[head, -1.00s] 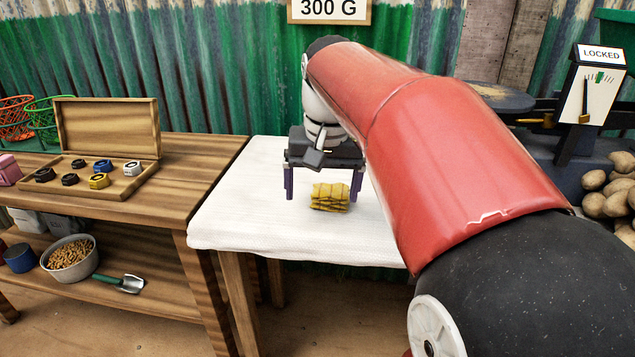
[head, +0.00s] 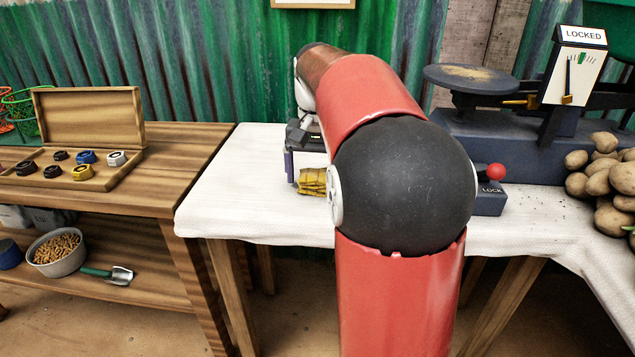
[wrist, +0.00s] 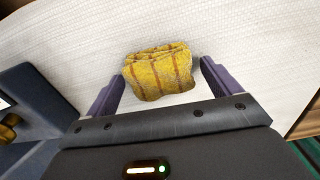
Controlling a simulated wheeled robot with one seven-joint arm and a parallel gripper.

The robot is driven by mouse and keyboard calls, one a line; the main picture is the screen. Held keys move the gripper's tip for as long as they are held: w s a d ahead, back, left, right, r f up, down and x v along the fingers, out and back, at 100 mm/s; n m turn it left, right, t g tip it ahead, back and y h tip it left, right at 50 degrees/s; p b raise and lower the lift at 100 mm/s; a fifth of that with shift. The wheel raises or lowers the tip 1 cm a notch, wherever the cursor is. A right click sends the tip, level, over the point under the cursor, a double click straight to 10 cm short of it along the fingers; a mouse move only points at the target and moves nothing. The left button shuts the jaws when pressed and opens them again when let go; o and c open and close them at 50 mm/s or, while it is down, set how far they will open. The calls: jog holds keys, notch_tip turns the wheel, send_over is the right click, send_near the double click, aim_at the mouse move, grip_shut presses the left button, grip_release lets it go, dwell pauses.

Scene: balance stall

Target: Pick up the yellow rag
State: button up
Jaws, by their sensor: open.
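The yellow rag (head: 312,182) is a folded, brown-striped cloth on the white-covered table (head: 225,190). In the head view my arm hides its right part. In the wrist view the whole rag (wrist: 158,73) shows between and slightly beyond the tips of my gripper (wrist: 160,78). My gripper holds nothing. In the head view it is mostly hidden behind my arm; only one finger shows clearly.
A balance scale (head: 478,82) with a LOCKED sign and a red-knobbed lever (head: 495,172) stands right of my arm. Potatoes (head: 605,175) are piled at the far right. A wooden bench (head: 175,165) with an open box of weights (head: 75,165) is at the left. The table's left part is clear.

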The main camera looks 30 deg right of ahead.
aim_at(317, 172)
jog(key=shift+f, duration=0.1)
jog(key=shift+c, duration=0.3)
jog(key=c, duration=1)
notch_tip(317, 172, up, 20)
jog(key=p, duration=0.3)
jog(key=shift+o, duration=1.4)
jog(key=shift+c, duration=0.9)
